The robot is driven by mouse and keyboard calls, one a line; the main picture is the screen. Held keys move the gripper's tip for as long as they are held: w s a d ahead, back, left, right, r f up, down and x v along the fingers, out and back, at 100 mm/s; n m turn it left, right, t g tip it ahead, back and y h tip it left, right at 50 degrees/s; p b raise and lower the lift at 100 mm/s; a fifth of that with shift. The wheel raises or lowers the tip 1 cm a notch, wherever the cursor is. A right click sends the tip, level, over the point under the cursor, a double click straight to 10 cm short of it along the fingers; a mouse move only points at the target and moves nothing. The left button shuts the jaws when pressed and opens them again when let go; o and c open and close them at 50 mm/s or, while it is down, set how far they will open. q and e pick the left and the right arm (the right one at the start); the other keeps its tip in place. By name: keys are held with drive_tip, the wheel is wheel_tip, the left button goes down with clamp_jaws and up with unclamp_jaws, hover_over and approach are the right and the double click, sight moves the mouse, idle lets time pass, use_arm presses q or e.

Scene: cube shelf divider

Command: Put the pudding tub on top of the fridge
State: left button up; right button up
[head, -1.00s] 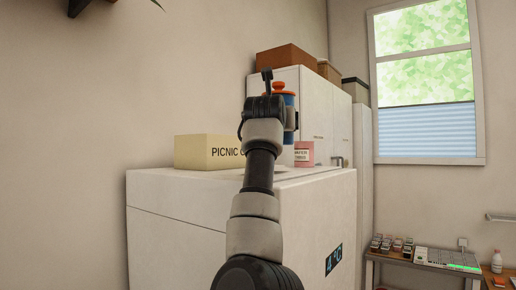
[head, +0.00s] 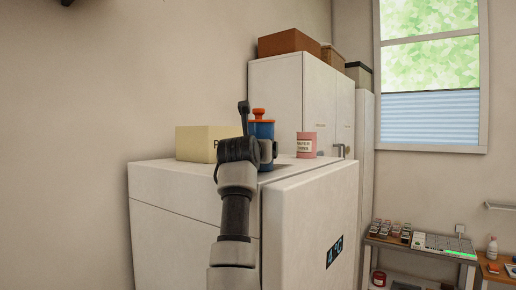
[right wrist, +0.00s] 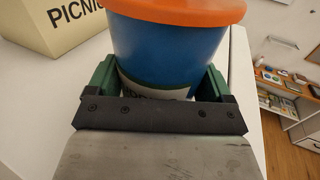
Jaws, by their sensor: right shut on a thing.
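The blue tub with an orange lid (head: 262,130) is above the back part of the white fridge's top (head: 185,174). I take it for the pudding tub; its label is mostly hidden. My right gripper (right wrist: 157,82) is shut on the tub, with a green finger on each side of it. In the right wrist view the tub (right wrist: 165,45) looks about upright. The tub's base is hidden behind the gripper, so I cannot tell whether it touches the fridge top. My left gripper is not in view.
A yellow picnic box (head: 195,143) stands on the fridge to the left of the tub. A pink can (head: 306,145) stands to the right. A tall white cabinet (head: 285,95) is behind. The front of the fridge top is clear.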

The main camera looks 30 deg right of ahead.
drive_tip(key=shift+s, duration=0.1)
drive_tip(key=o, duration=0.8)
drive_tip(key=shift+o, duration=1.3)
drive_tip(key=shift+s, duration=0.1)
drive_tip(key=shift+a, duration=0.2)
drive_tip(key=b+v, duration=0.6)
drive_tip(key=v, duration=0.5)
drive_tip(key=shift+b, duration=0.35)
drive_tip(key=shift+s+a+r, duration=0.15)
drive_tip(key=shift+s+a, duration=0.05)
drive_tip(key=shift+s, duration=0.15)
